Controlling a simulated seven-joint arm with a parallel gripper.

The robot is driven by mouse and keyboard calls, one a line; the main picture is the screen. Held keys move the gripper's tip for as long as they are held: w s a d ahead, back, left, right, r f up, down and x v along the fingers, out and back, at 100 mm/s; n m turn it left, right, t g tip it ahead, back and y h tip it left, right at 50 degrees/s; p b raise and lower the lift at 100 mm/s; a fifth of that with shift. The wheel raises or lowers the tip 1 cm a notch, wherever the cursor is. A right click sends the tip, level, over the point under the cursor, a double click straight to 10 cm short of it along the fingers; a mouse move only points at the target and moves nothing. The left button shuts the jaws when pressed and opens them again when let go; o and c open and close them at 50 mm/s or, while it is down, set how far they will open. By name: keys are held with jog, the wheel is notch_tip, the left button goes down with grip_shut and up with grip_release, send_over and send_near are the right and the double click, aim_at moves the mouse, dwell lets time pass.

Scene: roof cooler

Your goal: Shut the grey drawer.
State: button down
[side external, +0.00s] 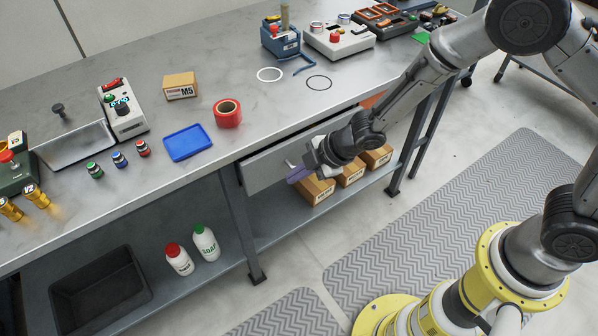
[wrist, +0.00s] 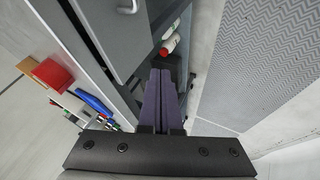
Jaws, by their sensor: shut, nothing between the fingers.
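The grey drawer (side external: 265,170) is under the bench top, right of a bench leg. Its front appears to stand out a little from the bench edge, with a dark gap along its top; how far is hard to tell. Its pale handle (side external: 290,163) shows just left of my gripper. My gripper (side external: 297,175) is shut and empty, with purple fingers in front of the drawer face. My wrist hides the drawer's right part. In the wrist view the drawer front (wrist: 112,38) lies above and left of the fingertips (wrist: 161,72); contact cannot be told.
Cardboard boxes (side external: 315,190) stand on the lower shelf below my gripper. Two bottles (side external: 205,243) and a black bin (side external: 98,287) are further left there. A red tape roll (side external: 228,113) and a blue tray (side external: 188,142) lie on the bench top. The floor in front is clear.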

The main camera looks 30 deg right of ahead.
jog(key=s+d+f+n+g+h, duration=0.1)
jog(key=s+d+f+n+h, duration=0.1)
jog(key=d+h, duration=0.15)
jog(key=s+d+f+n+g+h, duration=0.1)
jog(key=s+d+f+n+h, duration=0.1)
jog(key=d, duration=0.3)
jog(key=n+t, duration=0.8)
jog(key=n, duration=0.7)
send_near(260, 179)
jog(key=shift+y, duration=0.45)
jog(key=x, duration=0.3)
jog(key=d+x, duration=0.1)
jog(key=x, duration=0.1)
jog(key=shift+s+f, duration=0.15)
jog(key=shift+f, duration=0.3)
jog(key=shift+w+a, duration=0.1)
jog(key=shift+w, duration=0.6)
jog(key=shift+w, duration=0.1)
